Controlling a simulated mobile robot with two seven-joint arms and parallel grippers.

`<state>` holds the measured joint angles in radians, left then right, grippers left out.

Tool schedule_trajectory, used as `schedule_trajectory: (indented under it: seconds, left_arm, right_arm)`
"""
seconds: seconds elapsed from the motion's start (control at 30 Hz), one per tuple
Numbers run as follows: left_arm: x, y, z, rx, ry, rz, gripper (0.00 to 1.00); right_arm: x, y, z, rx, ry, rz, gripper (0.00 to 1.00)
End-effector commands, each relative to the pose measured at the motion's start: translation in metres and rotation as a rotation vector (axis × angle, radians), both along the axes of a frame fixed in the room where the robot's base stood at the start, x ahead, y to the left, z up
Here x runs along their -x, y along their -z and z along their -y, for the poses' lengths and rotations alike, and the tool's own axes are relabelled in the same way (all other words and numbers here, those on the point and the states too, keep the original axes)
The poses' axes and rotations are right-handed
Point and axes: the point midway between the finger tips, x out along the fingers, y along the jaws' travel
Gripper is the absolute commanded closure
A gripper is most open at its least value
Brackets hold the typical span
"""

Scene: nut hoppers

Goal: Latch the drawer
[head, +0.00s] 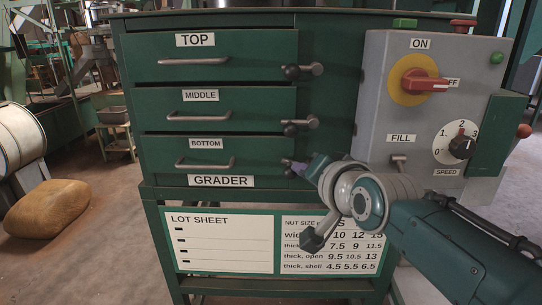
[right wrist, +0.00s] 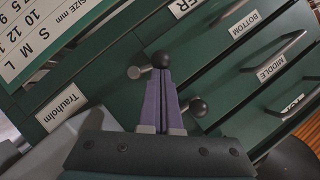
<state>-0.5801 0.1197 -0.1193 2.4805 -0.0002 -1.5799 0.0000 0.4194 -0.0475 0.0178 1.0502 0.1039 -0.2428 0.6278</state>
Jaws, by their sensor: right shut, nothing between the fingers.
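The green cabinet has three drawers: the top drawer (head: 240,70), the middle drawer (head: 245,98) and the bottom drawer (head: 160,150). Each has a bar handle and a latch with a black ball at its right end. The top latch (head: 303,71) and middle latch (head: 300,126) point left over their drawer fronts. My right gripper (head: 298,168) is shut and empty at the bottom latch, partly hiding it. In the right wrist view, its purple fingertips (right wrist: 161,76) are close to the bottom latch's ball (right wrist: 160,59); I cannot tell whether they touch. The left gripper is not in view.
A grey control box (head: 378,100) with a red and yellow switch (head: 418,84), a fill lever (head: 398,160) and a speed dial (head: 459,145) stands right of the drawers. A lot sheet board (head: 225,240) hangs below. A sack (head: 48,207) lies on the floor at left.

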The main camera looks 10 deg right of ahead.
Motion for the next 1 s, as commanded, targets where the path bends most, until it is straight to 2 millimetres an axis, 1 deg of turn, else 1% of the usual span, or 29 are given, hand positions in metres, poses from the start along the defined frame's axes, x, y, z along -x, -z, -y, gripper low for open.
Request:
schedule_trajectory:
  seconds: [0.03,0.13,0.53,1.0]
  left_arm:
    - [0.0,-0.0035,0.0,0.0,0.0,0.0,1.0]
    - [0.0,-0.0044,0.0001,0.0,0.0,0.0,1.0]
    - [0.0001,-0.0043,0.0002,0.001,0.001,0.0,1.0]
    - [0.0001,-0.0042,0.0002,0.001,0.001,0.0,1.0]
  right_arm:
    - [0.0,0.0,-0.0004,0.008,0.0,-0.004,1.0]
    - [-0.0003,0.0027,-0.0012,0.003,0.0,-0.003,1.0]
    - [-0.0014,0.007,-0.0044,0.001,0.001,0.0,1.0]
    - [-0.0014,0.0075,-0.0047,0.0,0.001,0.0,1.0]
